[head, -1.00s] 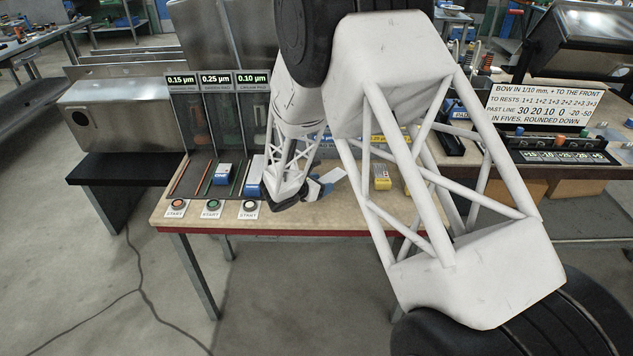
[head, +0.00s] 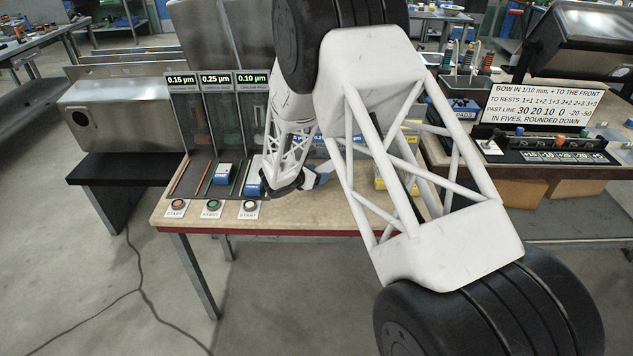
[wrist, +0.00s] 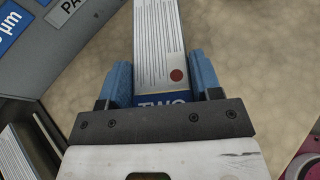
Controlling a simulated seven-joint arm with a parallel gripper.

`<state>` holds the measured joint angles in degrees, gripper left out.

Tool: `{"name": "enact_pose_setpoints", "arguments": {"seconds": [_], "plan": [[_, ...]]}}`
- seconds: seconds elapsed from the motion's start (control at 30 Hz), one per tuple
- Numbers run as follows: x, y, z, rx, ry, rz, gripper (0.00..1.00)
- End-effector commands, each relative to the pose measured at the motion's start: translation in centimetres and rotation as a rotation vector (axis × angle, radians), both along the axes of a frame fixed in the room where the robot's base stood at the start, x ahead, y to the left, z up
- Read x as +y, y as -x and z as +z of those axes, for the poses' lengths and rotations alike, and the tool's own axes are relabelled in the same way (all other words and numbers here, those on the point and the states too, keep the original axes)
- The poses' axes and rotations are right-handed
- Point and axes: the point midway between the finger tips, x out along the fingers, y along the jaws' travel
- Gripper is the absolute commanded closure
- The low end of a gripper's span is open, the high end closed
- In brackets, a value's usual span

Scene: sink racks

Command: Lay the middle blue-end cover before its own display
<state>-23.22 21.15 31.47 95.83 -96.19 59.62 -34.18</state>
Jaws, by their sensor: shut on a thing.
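My gripper (wrist: 165,80) is shut on a flat white cover (wrist: 160,40) with printed lines, a red-brown dot and a blue end marked "TWO", partly cut off. The cover points away from the wrist, between the blue fingers. In the head view my gripper (head: 312,180) is above the bench, right of the lanes, and my arm hides most of the cover. Three displays read 0.15 (head: 181,80), 0.25 (head: 216,79) and 0.10 µm (head: 252,78). A blue-and-white block (head: 223,172) sits in the middle lane; another (head: 254,182) sits in the right lane.
Three start buttons (head: 212,205) line the bench's front left. Bare bench top (head: 280,213) lies right of them. My arm covers much of the bench's right part, where yellow pieces (head: 380,183) partly show. A grey panel (wrist: 70,50) with labels stands left in the wrist view.

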Motion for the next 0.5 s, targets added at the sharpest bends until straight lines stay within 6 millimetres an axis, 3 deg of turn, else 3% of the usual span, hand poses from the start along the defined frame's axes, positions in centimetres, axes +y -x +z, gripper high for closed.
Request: {"name": "enact_pose_setpoints", "arguments": {"seconds": [0.3, 0.5], "plan": [[0.0, 0.0, -3.0, 0.001, 0.001, 0.001, 0.69], [0.0, 0.0, -3.3, 0.001, 0.001, 0.0, 0.69]]}}
